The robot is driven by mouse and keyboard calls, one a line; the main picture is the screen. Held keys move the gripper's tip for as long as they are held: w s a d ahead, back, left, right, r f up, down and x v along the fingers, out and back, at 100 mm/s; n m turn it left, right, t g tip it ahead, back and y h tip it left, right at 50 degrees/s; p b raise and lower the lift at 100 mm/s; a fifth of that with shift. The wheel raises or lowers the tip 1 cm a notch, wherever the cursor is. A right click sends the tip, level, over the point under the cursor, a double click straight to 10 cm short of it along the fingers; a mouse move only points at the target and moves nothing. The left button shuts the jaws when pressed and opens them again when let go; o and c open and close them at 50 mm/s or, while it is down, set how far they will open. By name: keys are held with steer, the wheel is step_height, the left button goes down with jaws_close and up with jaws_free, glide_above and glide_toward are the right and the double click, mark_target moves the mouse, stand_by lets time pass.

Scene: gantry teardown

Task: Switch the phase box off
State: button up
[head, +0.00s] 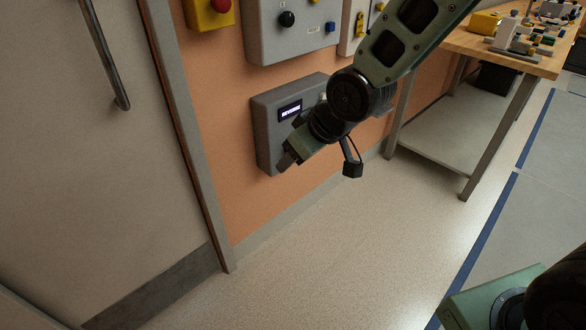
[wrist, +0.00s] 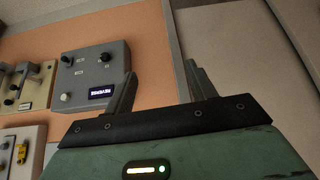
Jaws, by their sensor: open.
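A grey wall box (head: 265,130) with a small lit display (head: 290,110) is low on the orange wall; I take it to be the phase box, though no name label is legible. The display seems to read "REVERSE". My gripper (head: 287,156) is in front of the box's lower part, and my arm hides its right side. In the wrist view the box (wrist: 85,75) is left of my gripper (wrist: 161,70), with its display and several small knobs or switches showing. The fingers are apart with nothing between them. I cannot tell whether they touch the box.
Above are a grey panel (head: 262,35) with a black knob and blue button, and a yellow box (head: 196,14) with a red button. A door (head: 80,150) is at left. A wooden workbench (head: 470,45) with parts stands at right. The floor (head: 330,260) in front is clear.

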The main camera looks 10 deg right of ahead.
steer(key=w+d+f+t+y+b, duration=0.1)
steer(key=w+d+f+t+b, duration=0.2)
steer(key=w+f+b, duration=0.35)
steer(key=w+d+f+t+y+b, duration=0.2)
steer(key=w+d+f+b, duration=0.2)
steer(key=w+f, duration=0.55)
steer(key=w+d+f+m+t+y+b, duration=0.15)
steer(key=w+d+f+t+b, duration=0.3)
steer(key=d+f+b, duration=0.55)
steer(key=a+r+b+x, duration=0.1)
steer(key=x, duration=1.5)
steer(key=shift+a+t+y+b, duration=0.35)
steer(key=shift+a+y, duration=0.1)
steer(key=shift+a, duration=0.1)
steer(key=shift+n, duration=0.25)
steer(key=c, duration=1)
